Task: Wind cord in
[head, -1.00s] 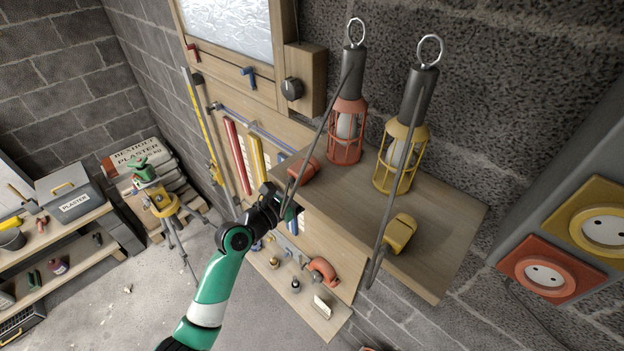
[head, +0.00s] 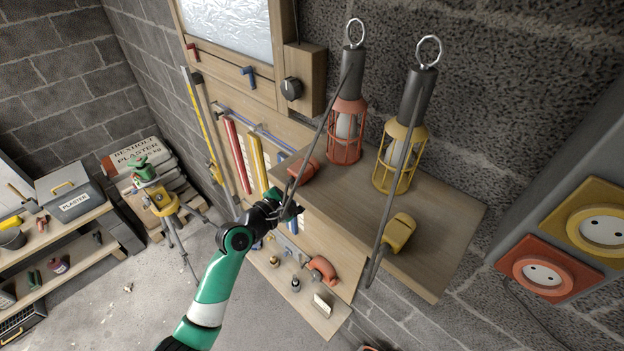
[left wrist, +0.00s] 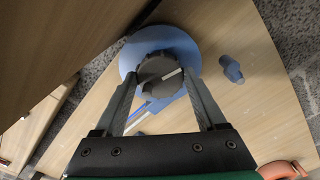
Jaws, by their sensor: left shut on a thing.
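In the left wrist view a dark ridged knob (left wrist: 158,68) with a white line sits on a round blue reel (left wrist: 182,45). My left gripper (left wrist: 163,82) has its fingers on either side of the knob and is shut on it. In the head view my left gripper (head: 288,208) is under the left end of the wooden shelf (head: 440,215); its tips and the reel are largely hidden. A red lamp (head: 346,135) and a yellow lamp (head: 398,160) stand by the wall, each with a dark cord running down past the shelf. My right gripper is not in view.
A red plug (head: 304,172) and a yellow plug (head: 398,233) lie on the shelf. Red (head: 540,273) and yellow (head: 600,225) sockets are at the right. A blue peg (left wrist: 231,69) is right of the reel. The shelf's underside is close at the upper left of the wrist view.

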